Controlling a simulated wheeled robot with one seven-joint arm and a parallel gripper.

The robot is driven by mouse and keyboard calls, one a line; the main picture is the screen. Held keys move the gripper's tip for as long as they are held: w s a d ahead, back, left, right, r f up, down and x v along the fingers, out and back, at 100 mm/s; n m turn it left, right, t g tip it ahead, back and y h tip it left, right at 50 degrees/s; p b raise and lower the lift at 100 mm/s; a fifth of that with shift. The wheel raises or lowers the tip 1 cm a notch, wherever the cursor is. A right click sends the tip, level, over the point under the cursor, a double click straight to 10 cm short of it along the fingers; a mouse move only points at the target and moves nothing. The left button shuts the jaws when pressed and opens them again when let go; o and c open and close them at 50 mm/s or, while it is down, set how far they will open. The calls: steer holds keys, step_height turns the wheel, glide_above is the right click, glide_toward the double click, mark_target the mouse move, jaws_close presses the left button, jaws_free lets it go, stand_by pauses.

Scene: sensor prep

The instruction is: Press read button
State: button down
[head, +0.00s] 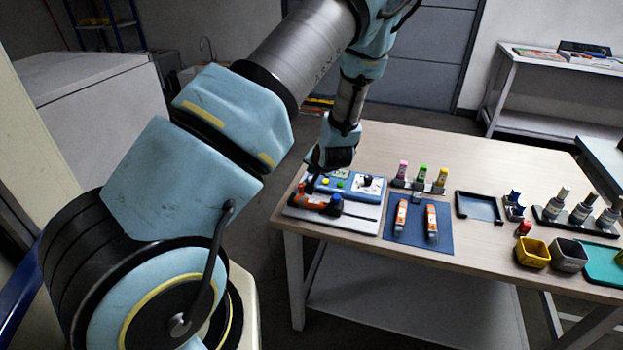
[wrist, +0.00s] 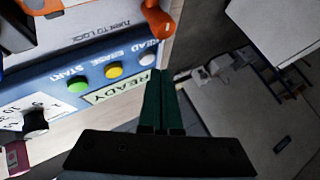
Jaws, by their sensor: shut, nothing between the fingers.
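The blue reader device (head: 352,190) sits at the table's left end. In the wrist view, its panel (wrist: 60,68) has a green START button (wrist: 77,84), a yellow ERASE button (wrist: 113,71) and a pale READ button (wrist: 148,59). A display (wrist: 118,88) reads READY. My gripper (wrist: 162,73) is shut and empty; its dark green fingertips appear just below and right of the READ button. I cannot tell whether they touch it. In the head view my gripper (head: 318,168) is over the device's left end, and the READ button is hidden.
An orange-and-black tool (head: 318,203) lies on a white board in front of the device; its orange part (wrist: 157,18) is close to the READ button. A black knob (wrist: 36,121) stands on the panel. Right of the device are a blue mat (head: 418,243) and several coloured bottles.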

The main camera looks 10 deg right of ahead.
steer(key=shift+f, duration=0.1)
stand_by(0.3)
steer(key=shift+f, duration=0.3)
steer(key=shift+f+b, duration=0.4)
steer(key=shift+b, duration=0.05)
stand_by(0.5)
steer(key=shift+r, duration=0.15)
steer(key=shift+r+p, duration=0.65)
steer(key=shift+p, duration=0.1)
steer(key=shift+r, duration=0.1)
step_height(320, 180, up, 5)
steer(key=p, duration=0.4)
stand_by(0.8)
